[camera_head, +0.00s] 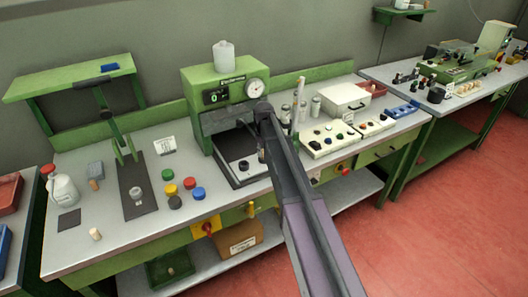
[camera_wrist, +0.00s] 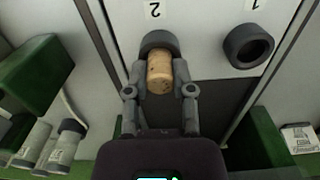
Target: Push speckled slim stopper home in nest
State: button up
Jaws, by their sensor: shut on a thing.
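The speckled slim stopper (camera_wrist: 160,72), a tan cork cylinder with dark flecks, is between the fingers of my gripper (camera_wrist: 159,90) in the wrist view. My gripper is shut on it. Its far end meets the dark round nest (camera_wrist: 160,40) under the printed number 2; how deep it sits inside cannot be told. A second dark nest (camera_wrist: 248,46) by the number 1 looks empty.
The workbench (camera_head: 95,240) holds several coloured caps (camera_head: 189,183), a white bottle (camera_head: 63,188) and a loose cork (camera_head: 95,234). In the wrist view, grey-capped cylinders (camera_wrist: 62,145) stand at lower left.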

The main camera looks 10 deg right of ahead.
jog(key=shift+f+b, duration=0.3)
jog(key=shift+f, duration=0.05)
jog(key=o, duration=0.7)
jog(key=shift+o, duration=0.2)
jog(key=shift+r, duration=0.15)
